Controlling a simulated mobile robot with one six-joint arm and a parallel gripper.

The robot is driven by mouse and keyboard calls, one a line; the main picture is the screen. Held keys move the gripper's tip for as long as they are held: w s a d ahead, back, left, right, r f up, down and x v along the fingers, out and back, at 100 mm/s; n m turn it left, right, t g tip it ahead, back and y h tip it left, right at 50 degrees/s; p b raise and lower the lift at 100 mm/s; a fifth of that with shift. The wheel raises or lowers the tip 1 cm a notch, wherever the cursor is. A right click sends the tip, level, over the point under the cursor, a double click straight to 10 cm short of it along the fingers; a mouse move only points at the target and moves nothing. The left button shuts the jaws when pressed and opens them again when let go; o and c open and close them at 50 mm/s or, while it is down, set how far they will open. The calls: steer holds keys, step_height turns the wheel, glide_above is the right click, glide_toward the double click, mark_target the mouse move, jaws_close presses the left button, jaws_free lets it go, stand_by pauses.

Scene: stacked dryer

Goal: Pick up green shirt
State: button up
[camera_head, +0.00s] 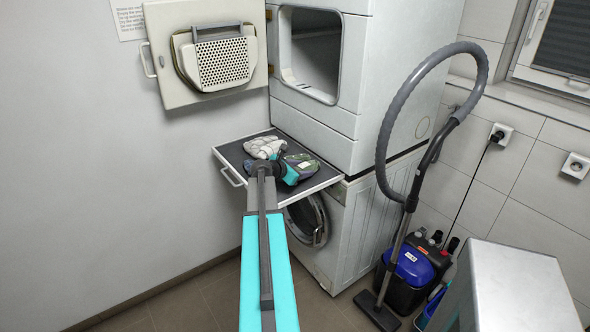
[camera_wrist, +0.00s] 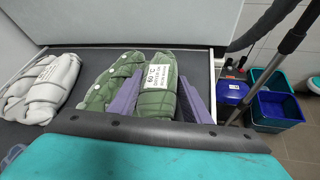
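The green shirt (camera_wrist: 101,88) is a folded, quilted-looking bundle with a white label, lying on the dark pull-out shelf (camera_wrist: 85,59). It also shows in the head view (camera_head: 301,163), partly behind my wrist. My gripper (camera_wrist: 166,76) has two purple fingers standing apart. The labelled right part of the shirt fills the space between them, with the left part outside the left finger. I cannot tell whether the fingers squeeze the cloth. In the head view my gripper (camera_head: 290,172) is low over the shelf, its fingers hard to make out.
A white-grey folded garment (camera_wrist: 45,87) lies left of the shirt. The shelf sits between the dryer (camera_head: 316,120) above and the washing machine (camera_head: 350,220) below. The open dryer door (camera_head: 160,85) hangs upper left. A vacuum cleaner (camera_head: 407,270) stands to the right.

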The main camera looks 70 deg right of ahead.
stand_by(0.5)
steer(key=shift+r+b, duration=0.45)
steer(key=shift+r, duration=0.9)
steer(key=s+a+r+b, duration=0.1)
steer(key=s+a, duration=0.3)
steer(key=s, duration=0.2)
steer(key=s+a+r+b, duration=0.1)
steer(key=s+a+b, duration=0.1)
steer(key=s+a, duration=0.2)
steer(key=s, duration=0.3)
steer(key=shift+s+a, duration=0.15)
steer(key=shift+a, duration=0.25)
steer(key=shift+r, duration=0.1)
